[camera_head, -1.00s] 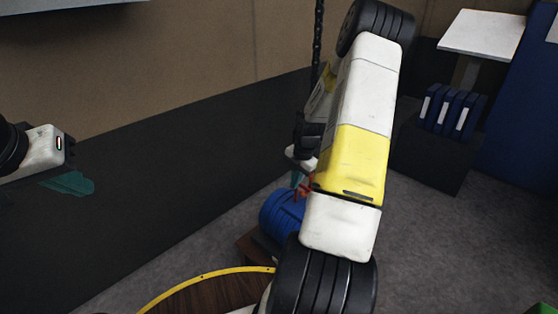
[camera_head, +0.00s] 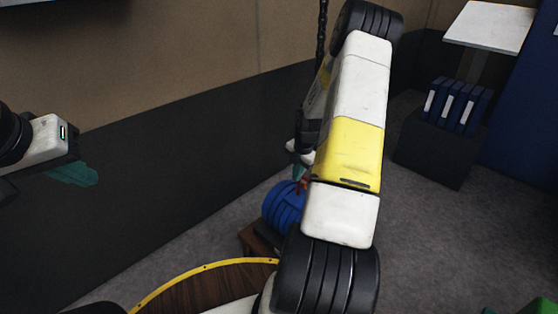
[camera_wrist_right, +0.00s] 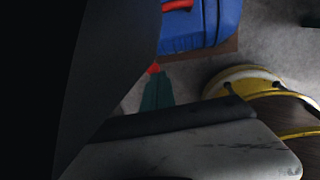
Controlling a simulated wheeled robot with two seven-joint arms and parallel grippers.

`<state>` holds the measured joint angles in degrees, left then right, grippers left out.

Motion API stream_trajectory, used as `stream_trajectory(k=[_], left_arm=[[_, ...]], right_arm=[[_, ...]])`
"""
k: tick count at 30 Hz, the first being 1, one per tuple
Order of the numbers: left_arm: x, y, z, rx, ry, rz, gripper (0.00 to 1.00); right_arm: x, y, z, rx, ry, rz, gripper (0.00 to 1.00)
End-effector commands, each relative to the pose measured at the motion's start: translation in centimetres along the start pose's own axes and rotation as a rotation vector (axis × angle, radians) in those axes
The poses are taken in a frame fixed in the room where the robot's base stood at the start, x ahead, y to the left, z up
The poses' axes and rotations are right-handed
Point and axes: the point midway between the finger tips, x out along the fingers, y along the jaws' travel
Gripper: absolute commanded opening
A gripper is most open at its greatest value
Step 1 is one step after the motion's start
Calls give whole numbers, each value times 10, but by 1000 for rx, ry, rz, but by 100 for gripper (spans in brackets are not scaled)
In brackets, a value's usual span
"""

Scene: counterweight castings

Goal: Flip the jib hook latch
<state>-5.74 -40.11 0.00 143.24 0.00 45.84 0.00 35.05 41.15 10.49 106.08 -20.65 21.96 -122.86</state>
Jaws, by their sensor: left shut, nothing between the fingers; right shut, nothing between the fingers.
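My left gripper (camera_head: 70,174), with teal fingers, is shut and empty at the far left, well away from the casting. A blue casting (camera_head: 283,206) stands low behind my right arm; it also shows in the right wrist view (camera_wrist_right: 212,28). A small red part (camera_head: 302,184) shows above it, mostly hidden by my right arm. The teal fingers of my right gripper (camera_head: 296,172) are shut beside that red part. In the right wrist view, a red spot (camera_wrist_right: 152,69) lies at the teal fingertips (camera_wrist_right: 157,90); I cannot tell whether they touch. The hook and latch are not clearly distinguishable.
A dark chain (camera_head: 321,35) hangs behind my right arm. A round wooden top with a yellow rim (camera_head: 205,268) is at the bottom. Blue binders (camera_head: 455,106) stand on a dark box at the right. Grey floor (camera_head: 440,230) is open at the right.

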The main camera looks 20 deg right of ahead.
Motion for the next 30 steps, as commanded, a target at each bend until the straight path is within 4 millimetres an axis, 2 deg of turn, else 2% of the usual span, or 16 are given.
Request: stream_trajectory(k=[17,30], left_arm=[[0,0,0,0,0,0,0],[0,0,0,0,0,0,0]], right_arm=[[7,-2,-2,-18,-85,-1,0],[30,-6,-3,-15,-81,0,0]])
